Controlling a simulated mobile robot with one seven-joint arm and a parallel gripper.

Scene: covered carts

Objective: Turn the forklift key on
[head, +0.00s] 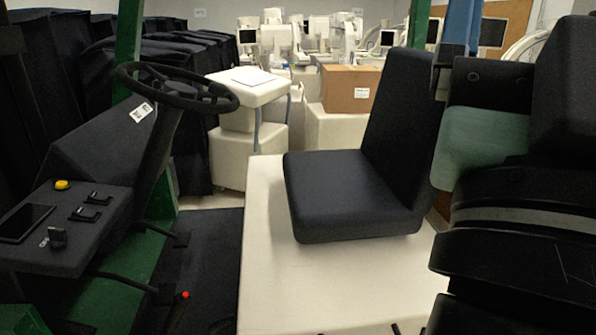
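The forklift's black side console (60,262) is at the left, below the steering wheel (178,88). A small dark key-like knob (57,237) stands up near the console's front edge, with a small pale mark to its left. Its exact turn position is too small to tell. Two small dark tips (408,329) show apart at the bottom edge, over the white seat base; they may be my gripper's fingertips, but I cannot be sure. The rest of the gripper is out of frame. My dark arm links fill the right side, far from the knob.
The console also carries a yellow button (62,184), black switches (90,207) and a flat dark screen (25,222). A black seat (355,195) on a white base (300,290) stands mid-frame. A red-tipped lever (185,295) rises from the floor. Covered carts and a cardboard box (350,90) stand behind.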

